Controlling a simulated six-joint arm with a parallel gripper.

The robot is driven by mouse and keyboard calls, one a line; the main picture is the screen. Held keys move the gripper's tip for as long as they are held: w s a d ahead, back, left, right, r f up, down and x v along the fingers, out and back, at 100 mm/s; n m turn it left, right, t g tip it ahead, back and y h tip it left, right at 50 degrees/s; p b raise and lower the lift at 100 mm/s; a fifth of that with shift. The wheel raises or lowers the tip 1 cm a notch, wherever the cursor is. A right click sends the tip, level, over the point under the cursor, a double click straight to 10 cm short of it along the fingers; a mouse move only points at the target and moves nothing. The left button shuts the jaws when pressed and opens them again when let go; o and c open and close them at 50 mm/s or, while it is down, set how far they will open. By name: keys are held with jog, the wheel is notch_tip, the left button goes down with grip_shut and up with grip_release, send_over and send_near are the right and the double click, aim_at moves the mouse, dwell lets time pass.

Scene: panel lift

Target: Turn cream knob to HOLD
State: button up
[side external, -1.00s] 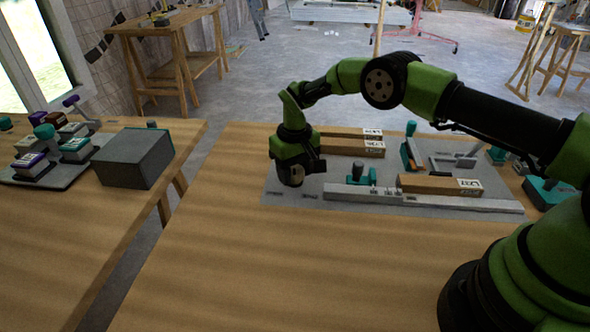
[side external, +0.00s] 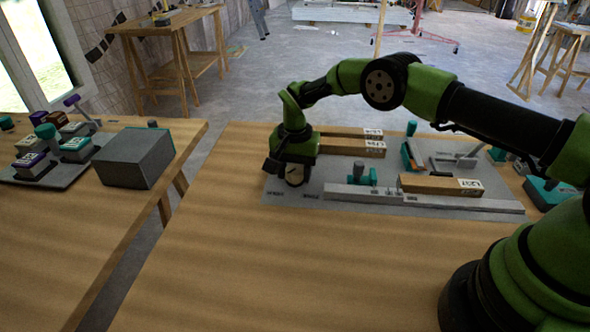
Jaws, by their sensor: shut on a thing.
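The cream knob (side external: 294,177) sits at the left end of the grey panel (side external: 345,200), with a dark line showing on its face. My gripper (side external: 290,166) points down over it and is shut on it. The fingers and my wrist hide part of the knob.
Labelled brown blocks (side external: 425,184) and a teal handle (side external: 363,175) stand on the panel to the right. A teal-sided lever (side external: 409,150) is behind them. A grey box (side external: 133,160) stands on the left table. The front of my table is bare.

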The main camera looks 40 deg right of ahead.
aim_at(295, 169)
jog(key=shift+m, duration=0.5)
jog(key=o, duration=0.9)
notch_tip(295, 169, up, 10)
dwell(0.3)
